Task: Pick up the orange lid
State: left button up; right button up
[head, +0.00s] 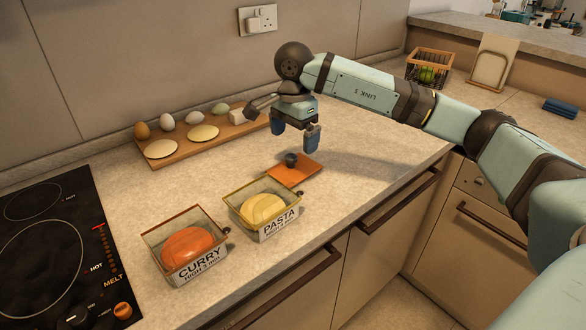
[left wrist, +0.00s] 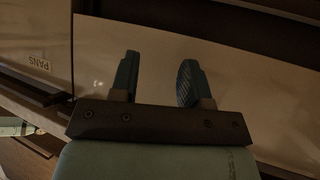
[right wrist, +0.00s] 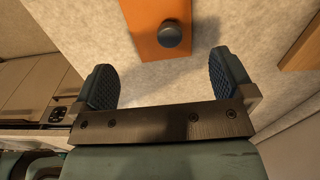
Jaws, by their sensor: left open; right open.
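The orange lid (head: 293,174) is a flat square with a dark round knob (head: 291,159) on top. It lies on the counter behind the pasta container. My right gripper (head: 294,138) is open and empty, above the counter just behind the lid. In the right wrist view the lid (right wrist: 150,28) and its knob (right wrist: 170,34) show beyond the open fingertips (right wrist: 160,78), nearer the top edge and not between them. My left gripper (left wrist: 157,75) is open and empty in front of a pale cabinet front; it is not in the head view.
A clear container labelled CURRY (head: 204,268) and one labelled PASTA (head: 283,224) stand at the counter's front. A wooden board (head: 175,158) with eggs and pale discs lies behind, near the wall. A black hob (head: 70,300) is at left. Counter right of the lid is clear.

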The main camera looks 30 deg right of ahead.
aim_at(295, 158)
notch_tip(295, 158, down, 8)
jog(key=shift+d+f+b, duration=0.15)
jog(key=shift+b, duration=0.35)
jog(key=c, duration=0.6)
